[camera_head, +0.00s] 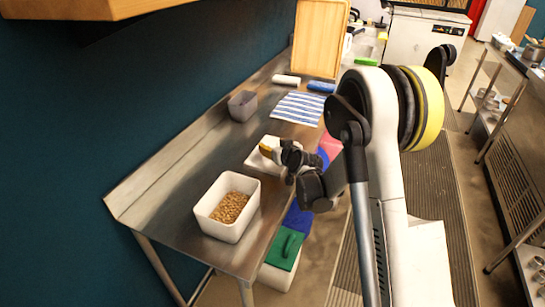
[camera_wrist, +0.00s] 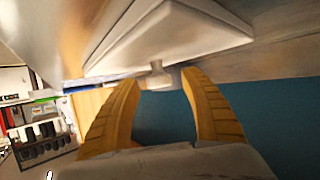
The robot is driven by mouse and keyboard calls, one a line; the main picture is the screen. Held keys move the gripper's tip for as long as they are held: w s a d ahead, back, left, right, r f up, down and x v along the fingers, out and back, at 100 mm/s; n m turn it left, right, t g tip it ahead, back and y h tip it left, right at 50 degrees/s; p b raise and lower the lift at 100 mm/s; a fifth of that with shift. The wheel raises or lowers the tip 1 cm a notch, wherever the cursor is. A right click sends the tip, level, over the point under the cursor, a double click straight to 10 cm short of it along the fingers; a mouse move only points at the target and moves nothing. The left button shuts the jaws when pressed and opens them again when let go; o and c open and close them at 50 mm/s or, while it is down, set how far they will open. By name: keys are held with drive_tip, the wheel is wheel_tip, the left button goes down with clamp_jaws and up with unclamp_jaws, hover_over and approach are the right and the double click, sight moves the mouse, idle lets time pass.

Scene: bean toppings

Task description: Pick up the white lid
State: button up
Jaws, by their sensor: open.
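The white lid (camera_head: 256,160) lies on the steel table, between the white bean container and the striped cloth. In the wrist view the lid (camera_wrist: 165,35) fills the upper middle, with a small knob on it between and just beyond my fingertips. My gripper (camera_wrist: 157,80) is open, its two yellow fingers on either side of the knob. In the head view my gripper (camera_head: 266,151) is over the lid and hides part of it. I cannot tell whether the fingers touch the knob.
A white container (camera_head: 212,221) of beans stands near the table's front end. A grey container (camera_head: 242,106) stands by the wall side. A blue-striped cloth (camera_head: 297,108) and a wooden board (camera_head: 320,38) are farther back. A green-lidded bin (camera_head: 285,249) is below the table edge.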

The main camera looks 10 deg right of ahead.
drive_tip(key=shift+w, duration=0.15)
clamp_jaws()
